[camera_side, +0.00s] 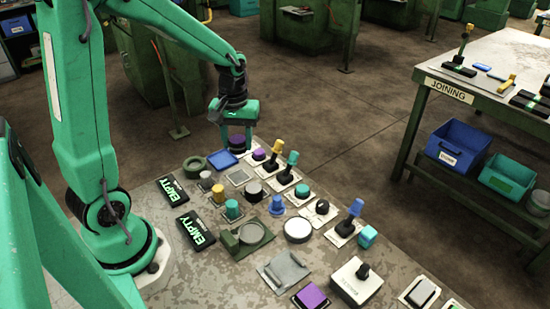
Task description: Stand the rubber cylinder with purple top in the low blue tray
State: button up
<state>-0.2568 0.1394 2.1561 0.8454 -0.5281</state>
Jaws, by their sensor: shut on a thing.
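My gripper (237,124) points down at the far end of the worktable. It is shut on the dark rubber cylinder with the purple top (237,141), which shows just below the jaws. The low blue tray (222,160) lies flat on the table, below and slightly left of the cylinder in the picture. The cylinder is over or just behind the tray's far right edge. I cannot tell whether its base touches anything.
A green ring-shaped part (195,167) is left of the tray. A purple button (259,154) and a yellow-topped lever (275,150) stand close on the right. Several knobs and levers crowd the near table. A black EMPTY sign (172,189) lies to the left.

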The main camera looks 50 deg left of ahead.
send_over(222, 161)
notch_tip(222, 161, down, 6)
jog(key=shift+f, duration=2.2)
jog(key=shift+f, duration=0.15)
jog(key=o, duration=1.1)
notch_tip(222, 161, up, 12)
jog(key=shift+r, duration=0.2)
jog(key=shift+d, duration=0.1)
